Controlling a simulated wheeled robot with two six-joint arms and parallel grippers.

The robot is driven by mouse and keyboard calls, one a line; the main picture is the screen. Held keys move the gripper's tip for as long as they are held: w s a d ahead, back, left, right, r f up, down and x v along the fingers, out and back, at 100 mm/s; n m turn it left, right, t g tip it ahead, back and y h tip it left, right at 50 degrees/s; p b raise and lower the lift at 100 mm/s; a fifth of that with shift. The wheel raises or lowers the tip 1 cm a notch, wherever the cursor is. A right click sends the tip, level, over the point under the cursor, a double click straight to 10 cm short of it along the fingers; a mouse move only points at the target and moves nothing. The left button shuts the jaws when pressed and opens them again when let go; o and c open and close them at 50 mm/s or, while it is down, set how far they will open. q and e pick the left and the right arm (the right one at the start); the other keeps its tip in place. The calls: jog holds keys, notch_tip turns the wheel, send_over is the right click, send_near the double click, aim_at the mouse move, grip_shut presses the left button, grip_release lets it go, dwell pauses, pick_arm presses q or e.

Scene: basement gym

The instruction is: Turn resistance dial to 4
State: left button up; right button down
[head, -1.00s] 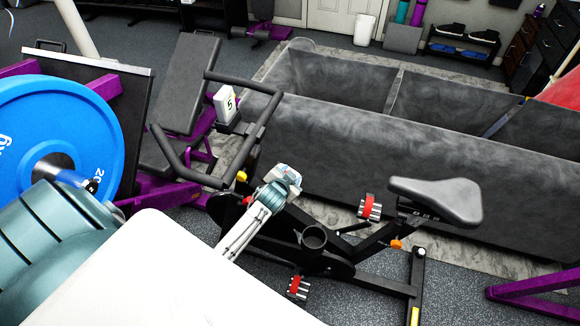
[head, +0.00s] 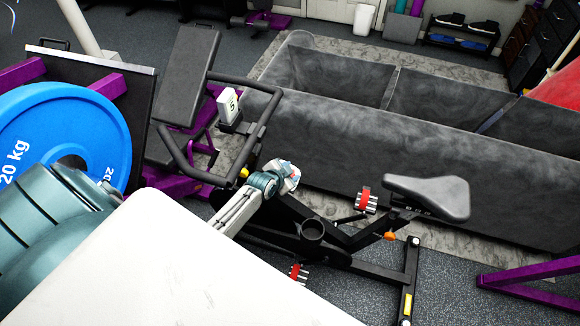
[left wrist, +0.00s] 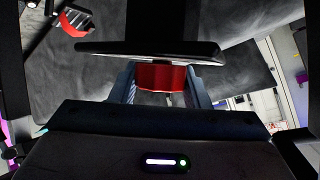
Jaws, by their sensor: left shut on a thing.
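The exercise bike (head: 350,232) stands in the middle of the head view, its seat to the right. A small white display (head: 228,105) at its handlebars reads 5. My left gripper (head: 288,172) is at the bike's frame, below and right of the handlebars. In the left wrist view, a red round knob (left wrist: 160,77), which looks like the resistance dial, sits between the gripper's two fingers (left wrist: 160,88), and they are shut on it. A dark flat part covers the knob's upper edge. In the head view the gripper hides the dial. My right gripper is not in view.
A grey sofa (head: 400,165) stands close behind the bike. The bike's pedal (head: 366,201) and seat (head: 430,196) are right of my gripper. A blue weight plate (head: 75,125) and a bench (head: 188,75) are at the left.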

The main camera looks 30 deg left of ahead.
pick_arm(q)
jog(key=shift+w+r, duration=0.1)
jog(key=shift+r, duration=0.05)
jog(key=o, duration=0.9)
jog(key=shift+o, duration=0.4)
jog(key=b+v, duration=0.1)
jog(key=v, duration=0.9)
jog(key=shift+s+b, duration=0.3)
jog(key=shift+s, duration=0.05)
jog(key=shift+r, duration=0.1)
